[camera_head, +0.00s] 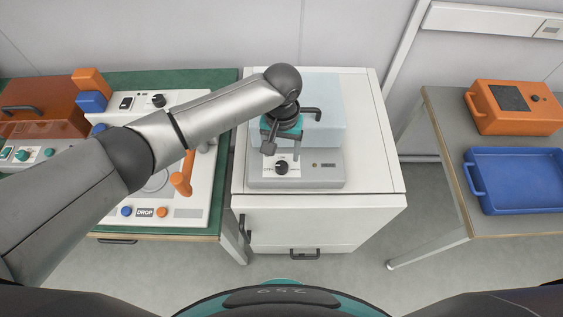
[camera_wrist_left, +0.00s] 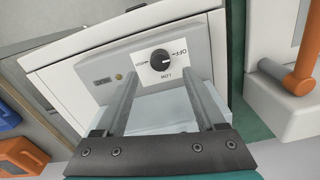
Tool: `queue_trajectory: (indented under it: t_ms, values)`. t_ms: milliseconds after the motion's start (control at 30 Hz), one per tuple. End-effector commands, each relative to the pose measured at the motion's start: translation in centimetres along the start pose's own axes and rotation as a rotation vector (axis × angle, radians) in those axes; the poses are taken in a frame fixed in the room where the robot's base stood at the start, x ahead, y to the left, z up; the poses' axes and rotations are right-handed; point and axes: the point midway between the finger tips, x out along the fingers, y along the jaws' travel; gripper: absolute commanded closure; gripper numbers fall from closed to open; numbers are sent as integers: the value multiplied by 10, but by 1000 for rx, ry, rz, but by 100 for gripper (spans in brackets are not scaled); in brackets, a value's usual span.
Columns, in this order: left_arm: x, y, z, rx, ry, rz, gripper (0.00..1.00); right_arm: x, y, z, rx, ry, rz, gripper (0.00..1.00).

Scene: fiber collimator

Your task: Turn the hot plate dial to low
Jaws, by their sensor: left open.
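The hot plate (camera_head: 325,172) stands on a white cabinet in the middle of the head view. Its grey front panel carries a black round dial (camera_head: 281,167) on a white label. In the left wrist view the dial (camera_wrist_left: 160,60) has OFF to its right, LOW below it and HIGH to its left. Which mark the dial points at is too small to tell. My left gripper (camera_wrist_left: 157,72) is open and empty, its two fingers reaching toward the dial, one on each side in the picture, with no clear contact. The right gripper is out of view.
A pale blue see-through block (camera_head: 332,95) rises behind the front panel, close to my left wrist. A white panel with an orange lever (camera_head: 181,182) stands left, under my left arm. A blue tray (camera_head: 520,178) and an orange case (camera_head: 513,107) lie on the right table.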

Motion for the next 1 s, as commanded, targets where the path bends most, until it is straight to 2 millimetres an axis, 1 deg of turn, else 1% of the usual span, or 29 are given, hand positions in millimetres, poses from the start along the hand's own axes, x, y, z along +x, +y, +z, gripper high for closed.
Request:
queue_trajectory:
  t_ms: [33,100,200,300,500,733,767,1000]
  values:
    - [14,0,1,0,-2,-2,28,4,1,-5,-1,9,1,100]
    - [27,0,0,0,-1,-1,28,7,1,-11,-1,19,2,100]
    - [43,0,0,0,-1,-2,28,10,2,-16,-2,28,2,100]
    - [53,0,0,1,-1,-1,28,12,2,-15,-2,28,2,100]
    - [62,0,0,1,0,0,28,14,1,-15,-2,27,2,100]
    - [62,0,0,1,1,0,28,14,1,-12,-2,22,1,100]
    - [62,0,0,1,1,0,29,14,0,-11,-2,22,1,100]
    - [62,0,0,1,1,0,56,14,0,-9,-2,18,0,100]
